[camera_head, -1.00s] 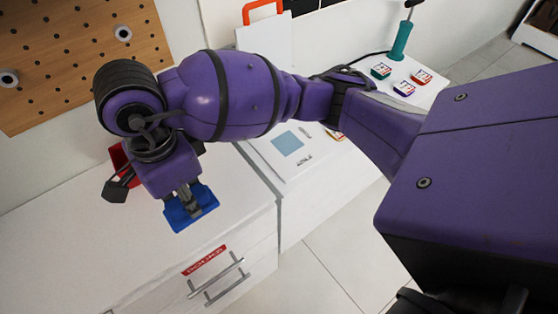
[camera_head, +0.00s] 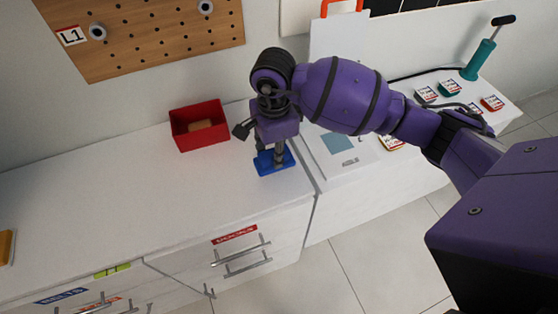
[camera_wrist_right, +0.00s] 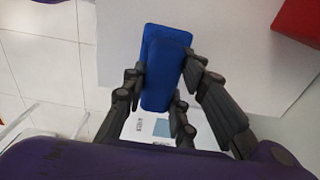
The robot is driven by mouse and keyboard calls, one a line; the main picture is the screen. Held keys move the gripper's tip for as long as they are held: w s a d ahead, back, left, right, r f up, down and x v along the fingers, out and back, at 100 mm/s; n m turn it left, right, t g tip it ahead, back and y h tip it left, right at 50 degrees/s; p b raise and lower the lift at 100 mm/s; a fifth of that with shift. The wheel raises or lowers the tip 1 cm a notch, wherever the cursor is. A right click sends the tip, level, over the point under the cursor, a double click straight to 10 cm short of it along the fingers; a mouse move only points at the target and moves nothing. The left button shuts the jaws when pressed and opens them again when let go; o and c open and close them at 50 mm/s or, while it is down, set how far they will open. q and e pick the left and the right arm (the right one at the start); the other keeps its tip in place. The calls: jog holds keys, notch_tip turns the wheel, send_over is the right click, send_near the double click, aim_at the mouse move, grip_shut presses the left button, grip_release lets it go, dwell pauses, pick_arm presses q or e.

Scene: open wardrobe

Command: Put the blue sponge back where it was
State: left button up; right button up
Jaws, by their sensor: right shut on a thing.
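The blue sponge (camera_head: 268,163) is a flat blue block in my right gripper (camera_head: 279,157), above the white cabinet top near its right end. I cannot tell if it touches the surface. In the right wrist view the sponge (camera_wrist_right: 165,65) lies between the dark fingers of the right gripper (camera_wrist_right: 165,85), which are shut on it. A red open box (camera_head: 178,135) stands on the cabinet top to the left of the gripper, with a tan block (camera_head: 200,125) inside. My left gripper is not in view.
The white cabinet top (camera_head: 110,190) left of the box is clear. A pegboard (camera_head: 150,30) hangs behind it. To the right, a lower white surface bears a blue square (camera_head: 338,143), several small labelled blocks and a teal-handled tool (camera_head: 480,58). Drawers with handles (camera_head: 240,257) face front.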

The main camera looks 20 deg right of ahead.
jog(key=shift+d+f, duration=0.1)
jog(key=shift+f, duration=1.55)
jog(key=shift+f, duration=0.25)
jog(key=o, duration=1)
jog(key=shift+o, duration=0.2)
jog(key=shift+r, duration=0.55)
notch_tip(320, 180, up, 12)
jog(key=shift+f, duration=0.2)
